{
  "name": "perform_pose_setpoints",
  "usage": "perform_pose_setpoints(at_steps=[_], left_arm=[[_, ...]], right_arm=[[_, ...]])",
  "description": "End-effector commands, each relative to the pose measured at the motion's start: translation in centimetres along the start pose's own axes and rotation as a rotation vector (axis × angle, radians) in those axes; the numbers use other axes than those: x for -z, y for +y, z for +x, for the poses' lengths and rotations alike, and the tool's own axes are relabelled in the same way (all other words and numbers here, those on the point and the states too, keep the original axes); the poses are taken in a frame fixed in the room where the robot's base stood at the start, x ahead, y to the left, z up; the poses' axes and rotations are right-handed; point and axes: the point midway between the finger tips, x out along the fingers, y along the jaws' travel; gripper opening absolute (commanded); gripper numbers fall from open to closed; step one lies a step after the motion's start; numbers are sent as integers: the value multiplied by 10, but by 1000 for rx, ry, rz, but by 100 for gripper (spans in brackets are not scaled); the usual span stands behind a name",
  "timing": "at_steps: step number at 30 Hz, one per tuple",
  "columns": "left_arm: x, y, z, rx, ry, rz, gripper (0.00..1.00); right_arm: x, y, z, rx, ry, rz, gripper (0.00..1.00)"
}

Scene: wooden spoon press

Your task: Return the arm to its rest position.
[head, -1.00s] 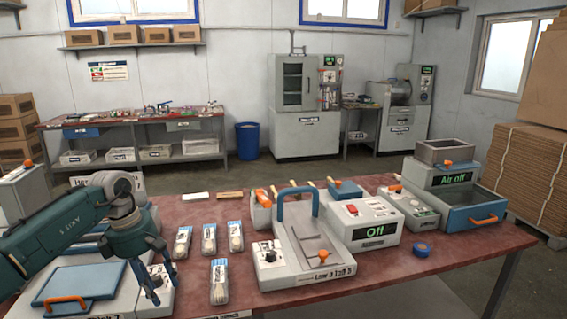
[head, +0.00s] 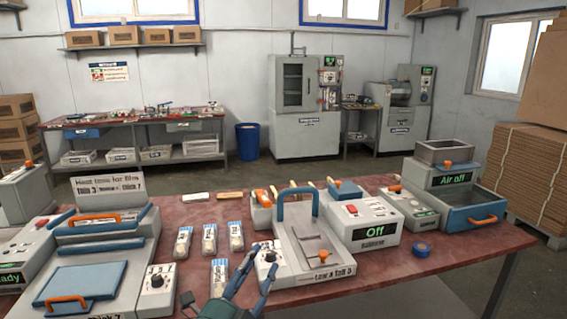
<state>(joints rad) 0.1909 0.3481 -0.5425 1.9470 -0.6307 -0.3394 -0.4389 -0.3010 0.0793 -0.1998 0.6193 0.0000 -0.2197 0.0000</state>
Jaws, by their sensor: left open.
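My left gripper (head: 258,270) is at the bottom centre of the head view, in front of the press with the blue arched handle (head: 299,205). Its blue-green fingers are spread open with nothing between them. The fingers overlap the near left corner of the press in the picture; I cannot tell whether they touch it. Most of the left arm is below the picture edge. My right gripper is not in view.
Several clear packs (head: 236,236) lie left of the press. A film machine (head: 90,241) with orange handles stands at the left. A control box reading "Off" (head: 375,233) and a machine reading "Air off" (head: 459,180) stand right on the red table (head: 190,212).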

Motion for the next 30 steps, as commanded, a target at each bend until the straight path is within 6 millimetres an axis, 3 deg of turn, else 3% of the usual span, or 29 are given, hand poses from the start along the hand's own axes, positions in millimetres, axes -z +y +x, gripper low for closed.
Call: perform_pose_setpoints(at_steps=[1,3,6,9,12,18,24,30], left_arm=[[-24,23,-23,-70,-120,-155,43],[-54,54,-56,-161,-276,-339,43],[-81,99,-112,-286,-479,-563,43],[-93,141,-175,-410,-672,-756,43],[-93,170,-232,-512,-830,-899,43],[-80,199,-313,-654,-1042,-1064,43],[-62,211,-373,-757,-1195,-1165,43],[-45,218,-421,-843,-1319,-1235,43]], right_arm=[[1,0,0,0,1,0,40],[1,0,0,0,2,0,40],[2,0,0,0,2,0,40],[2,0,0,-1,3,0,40],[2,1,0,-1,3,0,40],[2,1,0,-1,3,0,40],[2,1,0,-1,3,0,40],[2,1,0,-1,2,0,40]])
